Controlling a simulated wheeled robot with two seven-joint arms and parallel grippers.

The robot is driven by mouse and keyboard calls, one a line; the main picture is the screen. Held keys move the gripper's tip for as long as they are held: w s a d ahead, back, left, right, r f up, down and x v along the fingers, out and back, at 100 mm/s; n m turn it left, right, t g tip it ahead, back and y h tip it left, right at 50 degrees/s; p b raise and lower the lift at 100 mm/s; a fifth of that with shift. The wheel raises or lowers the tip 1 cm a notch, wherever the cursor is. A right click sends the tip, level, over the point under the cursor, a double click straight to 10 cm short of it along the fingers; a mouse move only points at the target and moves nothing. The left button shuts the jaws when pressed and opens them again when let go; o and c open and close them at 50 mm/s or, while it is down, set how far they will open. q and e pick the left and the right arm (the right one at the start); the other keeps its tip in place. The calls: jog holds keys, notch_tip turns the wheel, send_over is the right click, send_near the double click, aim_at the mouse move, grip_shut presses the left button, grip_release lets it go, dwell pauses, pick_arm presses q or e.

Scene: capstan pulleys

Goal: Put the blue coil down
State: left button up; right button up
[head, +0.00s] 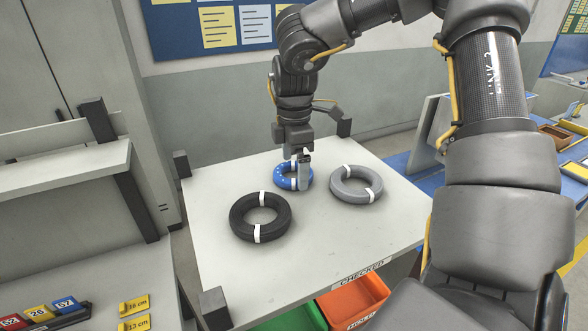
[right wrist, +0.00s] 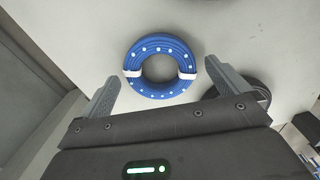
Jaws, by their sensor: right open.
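The blue coil (head: 281,181), with white bands and pale dots, lies flat on the pale table (head: 340,237) labelled CHECKED. My right gripper (head: 301,172) is directly over it, pointing down, and partly hides it. In the right wrist view, the blue coil (right wrist: 160,44) shows between the two spread fingers of my right gripper (right wrist: 161,75). A gap shows between each finger and the coil. My left gripper is not in view.
A black coil (head: 239,224) lies in front and to the left of the blue one, and a grey coil (head: 350,193) to its right. Dark posts stand at the table's corners. An orange bin (head: 355,304) and a green bin (head: 297,322) are below the front edge.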

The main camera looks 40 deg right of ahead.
jog(key=shift+d+f, duration=0.1)
jog(key=shift+f, duration=0.5)
jog(key=shift+r, duration=0.1)
jog(key=shift+c, duration=1)
jog(key=c, duration=0.7)
jog(key=shift+r, duration=0.4)
notch_tip(320, 180, up, 2)
jog(key=shift+r+b, duration=0.2)
jog(key=shift+b, duration=0.35)
jog(key=s+a+r, duration=0.1)
jog(key=s+a+r+b, duration=0.1)
jog(key=r, duration=0.1)
jog(key=s+a+r, duration=0.1)
jog(key=r, duration=0.1)
jog(key=shift+s+b, duration=0.25)
jog(key=shift+b, duration=0.05)
jog(key=s+a+r+b, duration=0.2)
jog(key=s+a+r, duration=0.2)
jog(key=s+a, duration=0.2)
jog(key=shift+s+r+b, duration=0.3)
jog(key=shift+s+r, duration=0.05)
jog(key=shift+s, duration=0.4)
